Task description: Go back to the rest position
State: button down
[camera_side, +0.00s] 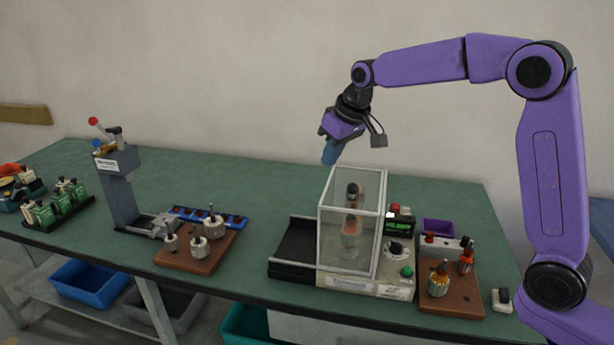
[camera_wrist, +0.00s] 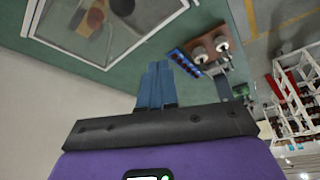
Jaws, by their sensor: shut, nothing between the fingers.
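My gripper (camera_side: 331,152) hangs in the air above and behind the glass-sided box, at the end of my raised purple arm. Its blue fingers are together and hold nothing; they also show shut in the wrist view (camera_wrist: 158,84). The clear box (camera_side: 352,222) stands on a light base on the green bench, with an orange-and-dark wound part (camera_side: 350,228) upright inside. In the wrist view the box's pale frame (camera_wrist: 122,52) lies at the upper left, apart from the fingers.
A brown board (camera_side: 198,250) with metal armatures stands left of the box, near a grey press (camera_side: 120,185). A second brown board (camera_side: 452,292) with copper-wound armatures is at the right, beside a control panel (camera_side: 397,250). The air around my gripper is free.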

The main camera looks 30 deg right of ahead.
jog(key=s+a+f+n+g, duration=0.1)
jog(key=s+a+f+n, duration=0.15)
jog(key=s, duration=0.75)
jog(key=s+d+f+n+g, duration=0.1)
jog(key=s+d+f+n, duration=0.1)
jog(key=s, duration=0.8)
jog(key=s+d+f+n+g, duration=0.1)
jog(key=s+d, duration=0.3)
jog(key=s, duration=0.6)
jog(key=s+d+f+n+g, duration=0.1)
jog(key=s+d+f+n, duration=0.2)
jog(key=s, duration=0.8)
jog(key=shift+n+h, duration=0.4)
jog(key=shift+n, duration=0.15)
